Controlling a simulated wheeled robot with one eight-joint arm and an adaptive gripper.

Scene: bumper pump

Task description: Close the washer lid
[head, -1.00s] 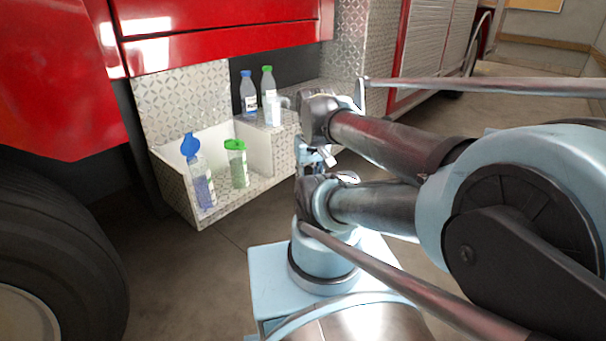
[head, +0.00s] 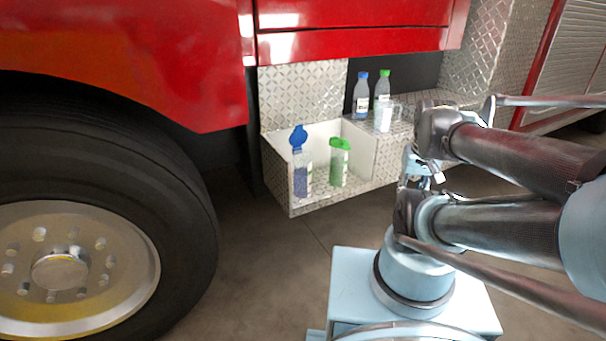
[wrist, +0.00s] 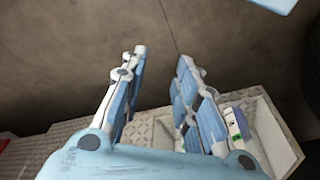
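The washer bottle (head: 302,179), clear with blue fluid, stands in the left compartment of an open bin in the head view. Its blue lid (head: 298,138) is raised, standing up above the neck. A bottle with green fluid and a green top (head: 340,144) stands to its right. My gripper (wrist: 162,57) is open and empty in the wrist view, its two fingers apart over the floor and the bin's edge. In the head view my arm is right of the bin, and the fingers are mostly hidden. In the wrist view my right finger covers part of the bin.
The white-lined, diamond-plate bin (head: 348,132) sits low under the red truck body (head: 360,15). A large wheel (head: 95,200) is at left. Floor before the bin is clear.

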